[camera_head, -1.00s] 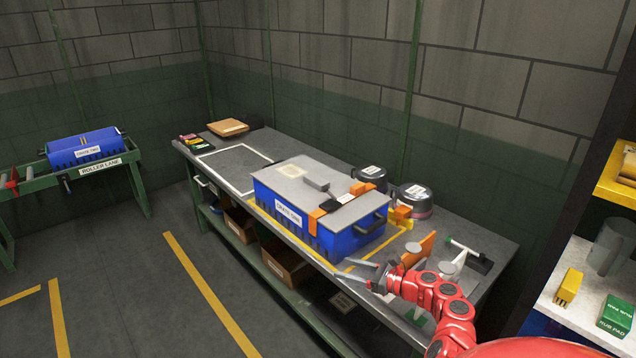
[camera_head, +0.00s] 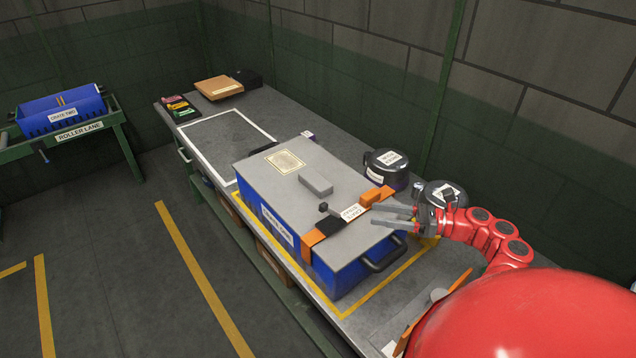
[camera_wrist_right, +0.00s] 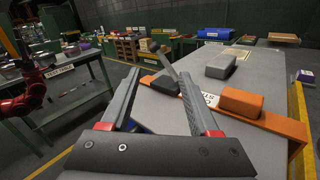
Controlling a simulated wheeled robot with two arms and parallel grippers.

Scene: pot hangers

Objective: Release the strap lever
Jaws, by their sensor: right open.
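The orange strap (camera_head: 312,239) runs across the grey lid (camera_head: 267,192) of the blue crate (camera_head: 345,277); it also shows in the right wrist view (camera_wrist_right: 272,122). The strap carries a dark buckle (camera_head: 329,225) with a small lever (camera_head: 323,208), a white label and an orange block (camera_head: 370,198). My right gripper (camera_head: 373,214) is open and empty over the lid's right part, close to the label. In the right wrist view, a grey lever (camera_wrist_right: 172,62) stands tilted just beyond the open fingertips (camera_wrist_right: 160,75); contact cannot be told. My left gripper is not in view.
A grey block handle (camera_head: 316,184) rises from the lid. Two dark lidded pots (camera_head: 386,172) (camera_head: 440,193) stand behind the crate, near my right arm. A black side handle (camera_head: 385,257) sticks out at the crate's right end. The white-outlined bench area (camera_head: 222,140) is clear.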

